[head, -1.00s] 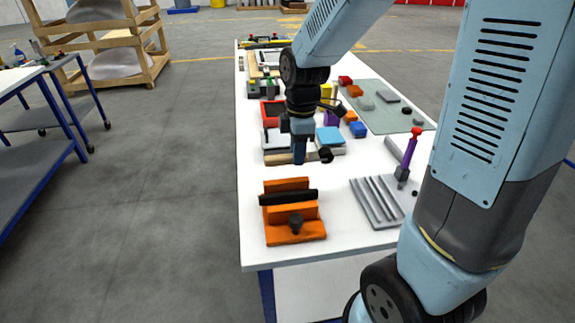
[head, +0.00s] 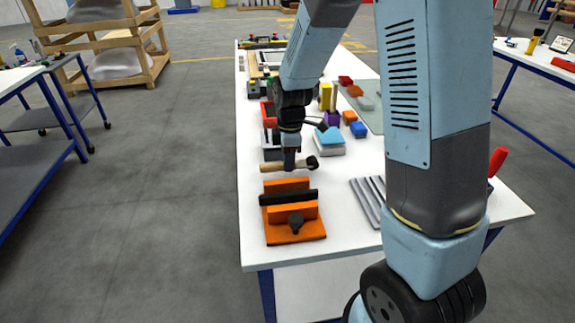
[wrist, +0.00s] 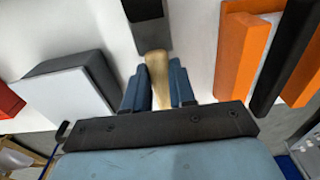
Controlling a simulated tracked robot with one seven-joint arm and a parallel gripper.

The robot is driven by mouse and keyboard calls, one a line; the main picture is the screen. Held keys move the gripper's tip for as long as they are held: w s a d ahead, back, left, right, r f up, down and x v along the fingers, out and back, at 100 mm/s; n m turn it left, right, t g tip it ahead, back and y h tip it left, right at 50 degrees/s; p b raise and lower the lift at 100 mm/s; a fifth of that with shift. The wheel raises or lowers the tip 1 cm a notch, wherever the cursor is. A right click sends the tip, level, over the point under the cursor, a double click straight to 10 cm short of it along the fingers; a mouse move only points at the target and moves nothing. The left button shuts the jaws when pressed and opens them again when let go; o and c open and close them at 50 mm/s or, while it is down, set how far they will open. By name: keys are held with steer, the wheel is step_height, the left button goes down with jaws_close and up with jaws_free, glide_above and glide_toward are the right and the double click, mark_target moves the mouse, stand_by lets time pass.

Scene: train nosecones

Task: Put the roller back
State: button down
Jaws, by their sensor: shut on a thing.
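The roller has a pale wooden handle (head: 273,167) and a dark head (head: 312,163). My gripper (head: 290,167) is shut on the handle, with the head sticking out to the right. The roller is just behind the orange stand (head: 296,232), which carries a black bar across it; whether it is clear of the table cannot be told. In the wrist view the handle (wrist: 158,72) sits between the two blue fingers of my gripper (wrist: 159,88), and a dark block (wrist: 148,25), seemingly the roller head, lies beyond. The orange stand (wrist: 240,55) is to the right there.
A grey ridged tray (head: 368,200) is partly hidden behind my arm. A box with a blue top (head: 329,136) and several coloured blocks stand farther back. A white-topped dark box (wrist: 65,95) is left in the wrist view. The white table's (head: 255,240) front left is bare.

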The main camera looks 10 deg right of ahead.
steer(key=shift+f, duration=0.95)
steer(key=c, duration=0.9)
jaws_free()
steer(key=shift+c, duration=0.2)
